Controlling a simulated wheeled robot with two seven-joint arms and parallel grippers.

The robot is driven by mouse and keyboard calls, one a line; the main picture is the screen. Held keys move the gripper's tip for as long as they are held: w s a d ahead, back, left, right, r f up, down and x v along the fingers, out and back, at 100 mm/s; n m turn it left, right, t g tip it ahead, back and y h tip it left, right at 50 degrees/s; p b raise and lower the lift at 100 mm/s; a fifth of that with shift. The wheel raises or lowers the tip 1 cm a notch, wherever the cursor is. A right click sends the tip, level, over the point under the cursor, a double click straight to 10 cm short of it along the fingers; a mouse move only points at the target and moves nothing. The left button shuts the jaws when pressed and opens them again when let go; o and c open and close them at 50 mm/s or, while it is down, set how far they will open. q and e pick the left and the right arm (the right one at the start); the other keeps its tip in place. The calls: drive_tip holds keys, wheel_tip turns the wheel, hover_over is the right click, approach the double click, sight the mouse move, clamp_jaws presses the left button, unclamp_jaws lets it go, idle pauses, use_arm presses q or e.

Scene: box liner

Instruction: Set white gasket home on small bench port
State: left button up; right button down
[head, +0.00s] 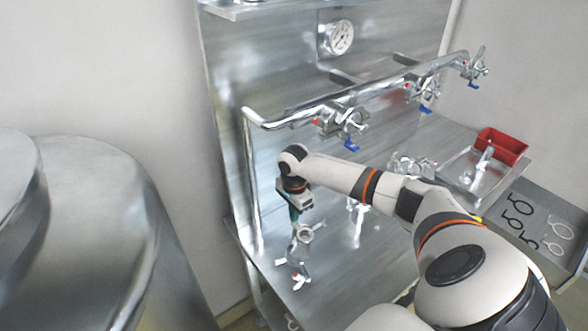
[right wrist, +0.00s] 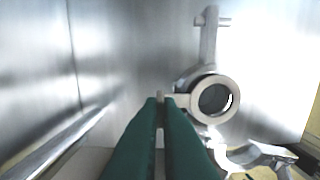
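My right gripper (head: 294,214) points down over the bench. In the right wrist view its green fingers (right wrist: 160,100) are closed on the small tab of the white gasket (right wrist: 181,99). The gasket's ring lies in front of the small bench port (right wrist: 209,50), whose dark round opening shows through it. Whether the ring touches the port face or stands slightly apart, I cannot tell. In the head view the bench port (head: 305,232) is just below the gripper, with the gasket too small to make out. An open clamp (right wrist: 258,156) hangs beside the port. My left gripper is not in view.
A pipe rail with several blue-handled valves (head: 345,125) runs behind my right arm. On the right are a red bin (head: 502,146), a metal tray (head: 470,172) and a grey tray with black rings (head: 522,207) and white rings (head: 561,228). Large metal drums (head: 85,230) stand left.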

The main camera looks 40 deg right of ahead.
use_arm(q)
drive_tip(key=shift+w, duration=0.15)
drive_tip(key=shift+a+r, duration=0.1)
use_arm(e)
drive_tip(key=shift+f, duration=0.35)
drive_tip(key=c, duration=1.5)
unclamp_jaws()
drive_tip(key=shift+c, duration=0.2)
